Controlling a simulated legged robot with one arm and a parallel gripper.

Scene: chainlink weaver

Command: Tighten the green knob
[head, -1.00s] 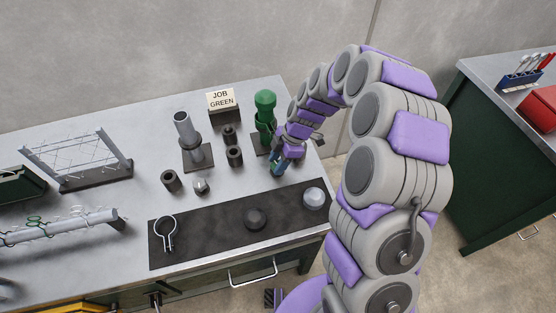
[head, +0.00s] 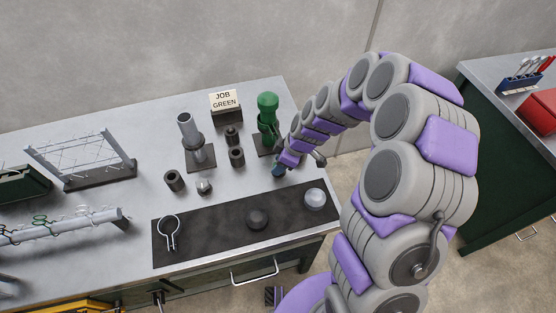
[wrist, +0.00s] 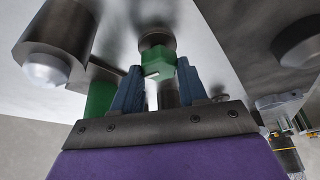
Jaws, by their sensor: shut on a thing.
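A green post fixture (head: 267,105) with a rounded top stands on a dark base at the back right of the bench. My gripper (head: 278,170) is low at the front right of this fixture. In the wrist view, my gripper's two blue fingers (wrist: 158,82) are shut on a green faceted knob (wrist: 158,63), one finger on each side. A dark round part shows directly behind the knob. A green part (wrist: 100,98) also shows behind the left finger. The knob is hidden in the head view.
A grey post (head: 187,130) on a plate and several dark cylinders (head: 237,156) stand left of the fixture. A sign (head: 226,101) reads "JOB GREEN". A dark mat (head: 220,238) in front holds a ring clamp (head: 169,231), a black knob (head: 257,219) and a pale one (head: 315,199).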

